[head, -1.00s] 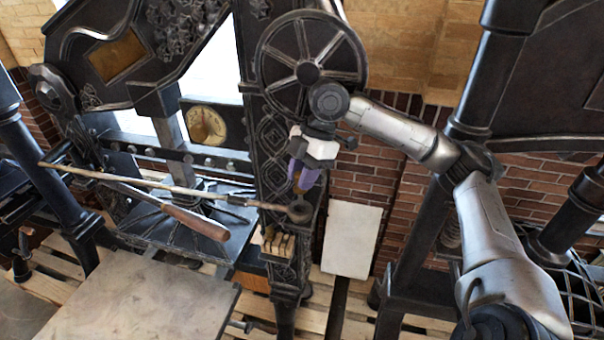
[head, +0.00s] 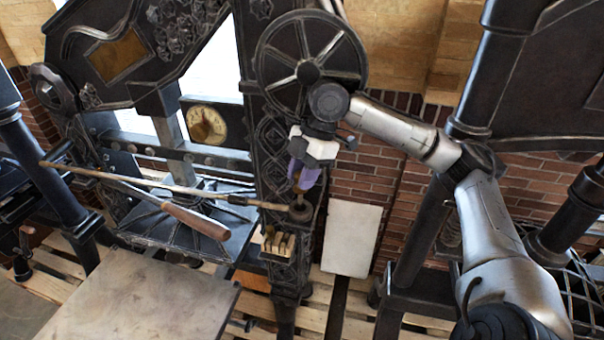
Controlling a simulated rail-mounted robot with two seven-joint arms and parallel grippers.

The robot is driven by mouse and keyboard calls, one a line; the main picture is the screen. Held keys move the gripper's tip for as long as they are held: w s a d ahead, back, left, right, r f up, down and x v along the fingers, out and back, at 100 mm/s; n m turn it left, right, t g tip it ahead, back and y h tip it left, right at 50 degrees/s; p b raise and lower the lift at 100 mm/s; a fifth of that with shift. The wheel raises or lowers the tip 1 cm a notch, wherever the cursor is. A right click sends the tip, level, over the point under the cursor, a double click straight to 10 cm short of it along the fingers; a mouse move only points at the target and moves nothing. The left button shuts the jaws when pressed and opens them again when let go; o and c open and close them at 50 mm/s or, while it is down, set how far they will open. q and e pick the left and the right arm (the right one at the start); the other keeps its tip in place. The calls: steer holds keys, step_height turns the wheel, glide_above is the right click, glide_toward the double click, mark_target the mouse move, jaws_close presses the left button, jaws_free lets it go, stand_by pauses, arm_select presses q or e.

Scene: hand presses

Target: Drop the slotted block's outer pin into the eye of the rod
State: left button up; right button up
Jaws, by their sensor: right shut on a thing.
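The rod (head: 180,189) is long and thin and runs across the front of the left press. Its dark, ring-like eye (head: 300,213) is at its right end. The slotted block (head: 278,242) is pale brass and sits on the press frame just below and left of the eye. My right gripper (head: 303,184) points down with its purple fingers shut on a brownish pin (head: 298,196), directly above the eye. The pin's lower end meets the eye in the picture; I cannot tell whether it is inside the hole. My left gripper is not in view.
The press upright and spoked wheel (head: 308,72) stand close behind my right gripper. A wooden-handled bar (head: 195,221) lies left of the eye. A pale board (head: 351,238) hangs at the right. A flat pale slab (head: 140,305) fills the lower left.

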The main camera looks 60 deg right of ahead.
stand_by(0.3)
steer(key=shift+f+b, duration=0.6)
steer(key=shift+f, duration=0.05)
steer(key=shift+f, duration=0.1)
stand_by(0.7)
steer(key=shift+f+b, duration=0.7)
steer(key=shift+f, duration=0.15)
stand_by(0.5)
steer(key=shift+f+b, duration=0.45)
steer(key=shift+b, duration=0.1)
steer(key=shift+f, duration=0.25)
stand_by(0.5)
